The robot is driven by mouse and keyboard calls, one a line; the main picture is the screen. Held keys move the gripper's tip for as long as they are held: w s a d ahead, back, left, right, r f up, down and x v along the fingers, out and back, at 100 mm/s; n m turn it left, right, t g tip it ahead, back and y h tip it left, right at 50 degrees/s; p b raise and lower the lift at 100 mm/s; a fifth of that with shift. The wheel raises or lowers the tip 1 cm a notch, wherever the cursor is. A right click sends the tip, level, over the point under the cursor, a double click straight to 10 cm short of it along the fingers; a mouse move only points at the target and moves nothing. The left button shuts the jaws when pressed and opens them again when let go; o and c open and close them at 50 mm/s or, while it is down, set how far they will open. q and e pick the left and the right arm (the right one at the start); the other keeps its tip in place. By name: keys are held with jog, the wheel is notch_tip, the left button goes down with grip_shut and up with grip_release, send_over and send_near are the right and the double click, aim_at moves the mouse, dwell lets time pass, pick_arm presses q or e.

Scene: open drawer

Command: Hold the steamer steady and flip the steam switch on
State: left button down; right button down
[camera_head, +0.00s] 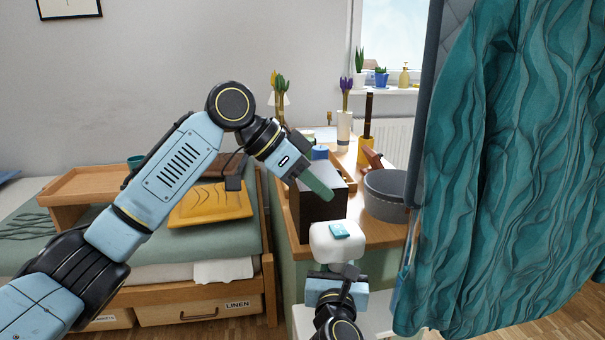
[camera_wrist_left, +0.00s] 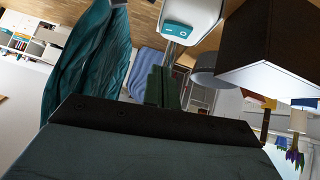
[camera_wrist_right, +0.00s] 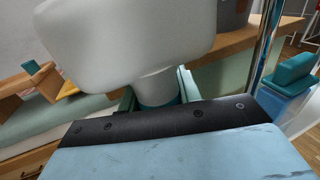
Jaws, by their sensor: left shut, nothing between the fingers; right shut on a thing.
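The steamer (camera_head: 325,250) is a white rounded head with a teal switch (camera_head: 340,230) on its top. It stands upright in front of the desk. My right gripper (camera_head: 337,272) is shut around its neck, just below the head; the neck shows between the fingers in the right wrist view (camera_wrist_right: 158,92). My left gripper (camera_head: 318,188) is shut and empty. Its green fingertips are above and slightly left of the switch, apart from it. The left wrist view shows the white head (camera_wrist_left: 196,12) and the switch (camera_wrist_left: 178,29) beyond the fingertips.
A dark box (camera_head: 322,215) and a grey pot (camera_head: 385,192) stand on the wooden desk (camera_head: 385,233) right behind the steamer. A teal curtain (camera_head: 510,170) hangs close on the right. A bed with a yellow tray (camera_head: 210,205) lies left.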

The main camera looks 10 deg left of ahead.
aim_at(346, 233)
pick_arm(q)
jog(key=x, duration=0.3)
jog(key=shift+d+f, duration=0.3)
notch_tip(346, 233, down, 3)
jog(key=shift+s+r, duration=0.1)
jog(key=shift+r, duration=0.1)
jog(key=shift+s+f, duration=0.1)
jog(key=shift+f, duration=0.55)
jog(key=shift+s+f, duration=0.1)
jog(key=shift+f, duration=0.2)
jog(key=shift+r, duration=0.1)
jog(key=shift+w+a+r, duration=0.1)
jog(key=shift+w+r, duration=0.05)
jog(key=shift+w, duration=0.2)
jog(key=shift+w+a+r, duration=0.15)
jog(key=shift+w, duration=0.25)
